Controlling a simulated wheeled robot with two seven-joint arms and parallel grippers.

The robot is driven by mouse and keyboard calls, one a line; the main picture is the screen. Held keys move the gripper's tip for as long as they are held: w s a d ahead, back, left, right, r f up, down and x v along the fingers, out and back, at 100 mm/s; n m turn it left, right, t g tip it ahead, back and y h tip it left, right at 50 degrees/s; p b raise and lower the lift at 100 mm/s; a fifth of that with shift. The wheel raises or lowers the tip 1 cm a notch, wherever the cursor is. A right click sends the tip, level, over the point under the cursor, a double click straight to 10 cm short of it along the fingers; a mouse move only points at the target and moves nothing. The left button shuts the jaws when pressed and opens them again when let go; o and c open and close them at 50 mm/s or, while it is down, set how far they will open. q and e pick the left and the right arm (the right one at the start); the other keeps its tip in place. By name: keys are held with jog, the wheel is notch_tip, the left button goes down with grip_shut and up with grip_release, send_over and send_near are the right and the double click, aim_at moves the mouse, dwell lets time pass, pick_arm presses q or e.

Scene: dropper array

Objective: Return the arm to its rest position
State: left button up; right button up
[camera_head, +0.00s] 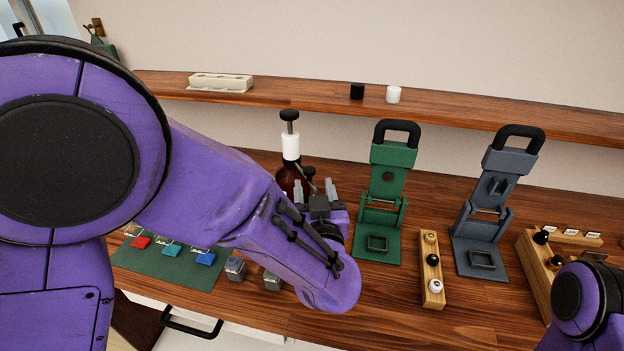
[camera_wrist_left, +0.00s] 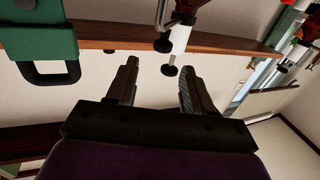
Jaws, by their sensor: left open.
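My purple left arm (camera_head: 215,190) reaches in from the left across the table. My left gripper (camera_head: 313,186) is open, with its two grey fingers apart and nothing seen between them. It is in front of a dark brown bottle (camera_head: 288,180) with a white collar and black top, and partly hides it. In the left wrist view, the open fingers (camera_wrist_left: 158,75) point toward the wall and shelf, and the bottle's white neck (camera_wrist_left: 180,38) shows upside down beyond them. Contact with the bottle cannot be told. Part of my right arm (camera_head: 580,300) shows at lower right; its gripper is outside the view.
A green stand (camera_head: 388,157) and a grey stand (camera_head: 490,190) are right of the gripper. A wooden block (camera_head: 431,283) with small balls stands between them. A green mat (camera_head: 150,265) with coloured pieces lies at left. A shelf (camera_head: 300,95) runs behind.

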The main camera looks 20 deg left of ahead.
pick_arm(q)
jog(key=shift+s+d, duration=0.15)
jog(key=shift+s, duration=0.25)
